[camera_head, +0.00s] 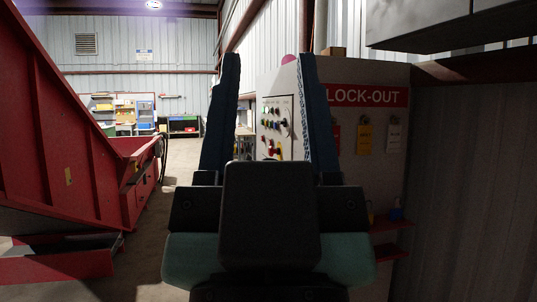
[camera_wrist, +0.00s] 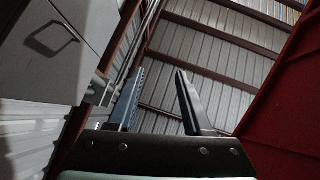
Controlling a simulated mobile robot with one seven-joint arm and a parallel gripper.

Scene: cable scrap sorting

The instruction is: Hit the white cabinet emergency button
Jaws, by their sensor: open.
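The white cabinet (camera_head: 275,97) stands ahead of me, seen between my gripper's fingers in the head view. Its front panel carries several small coloured buttons and lamps. Red and yellow buttons (camera_head: 270,151) sit low on the panel; which one is the emergency button is too small to tell. My gripper (camera_head: 268,60) is open and empty, its two blue fingers raised and apart in front of the cabinet. The right finger hides part of the cabinet's edge. In the wrist view my gripper (camera_wrist: 160,72) points towards the ribbed wall and roof beams, and no buttons show there.
A LOCK-OUT board (camera_head: 365,96) with hanging tags stands right of the cabinet. A large red machine (camera_head: 62,140) fills the left. A grey overhead box (camera_head: 440,25) hangs at upper right. Open floor (camera_head: 180,160) runs between machine and cabinet towards shelves (camera_head: 122,112) at the back.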

